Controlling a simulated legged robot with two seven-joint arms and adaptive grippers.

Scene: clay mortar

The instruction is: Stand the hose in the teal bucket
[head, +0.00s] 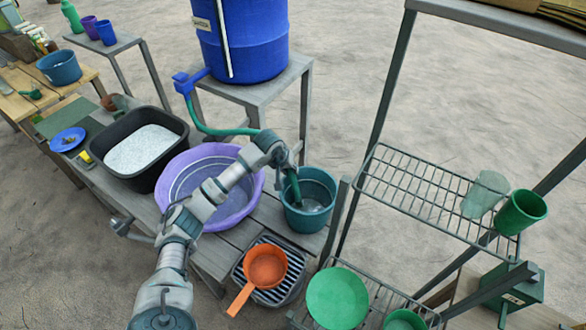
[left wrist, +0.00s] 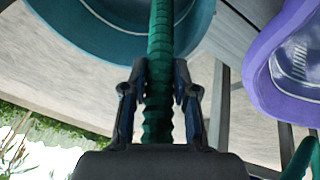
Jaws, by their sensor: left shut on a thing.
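The teal bucket (head: 309,215) stands upright on the grey bench, right of the purple basin. The green ribbed hose (head: 222,131) runs from the blue barrel's tap, passes behind my left wrist and comes down at the bucket. My left gripper (head: 291,174) is at the bucket's back left rim, shut on the hose. In the left wrist view, the hose (left wrist: 160,50) passes between both fingers (left wrist: 160,95), with the bucket (left wrist: 85,35) behind it. The hose's end points down into the bucket's mouth; whether it touches the bottom I cannot tell. My right gripper is out of view.
The purple basin (head: 235,210) lies under my left forearm. A black tub (head: 125,165) of white material is farther left. The blue barrel (head: 245,40) stands behind. An orange pan (head: 265,266) is in front; a wire rack (head: 420,195) is close on the right.

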